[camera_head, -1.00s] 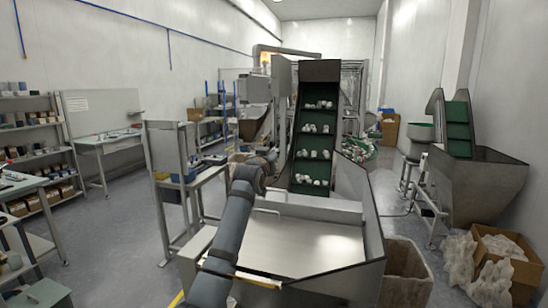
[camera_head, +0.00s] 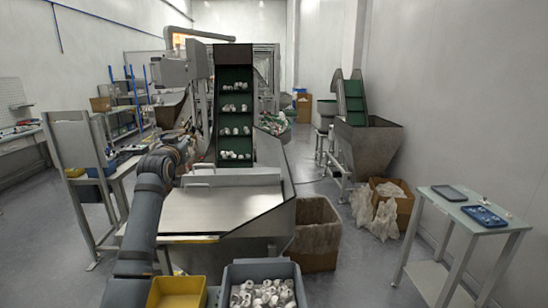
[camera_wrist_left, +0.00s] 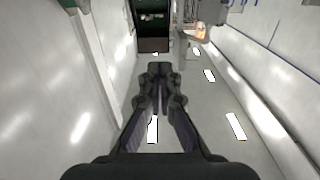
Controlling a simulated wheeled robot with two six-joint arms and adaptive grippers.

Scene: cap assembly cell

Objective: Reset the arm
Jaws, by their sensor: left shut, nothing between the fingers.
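My left arm rises from the lower left of the head view, along the left side of a steel hopper (camera_head: 215,212). My left gripper (camera_head: 188,139) is at its far end, small and dark, near the hopper's back left corner and the foot of the green conveyor (camera_head: 233,105). In the left wrist view the fingers of the left gripper (camera_wrist_left: 160,72) are together with nothing between them. That view looks along pale walls and bright rectangular lights. My right gripper is in neither view.
A yellow bin (camera_head: 177,293) and a grey bin (camera_head: 235,272) with white caps stand in front of the hopper. A cardboard bin (camera_head: 316,240) stands right of it. A side table (camera_head: 450,212) with a blue tray (camera_head: 484,215) is at right. Floor between them is clear.

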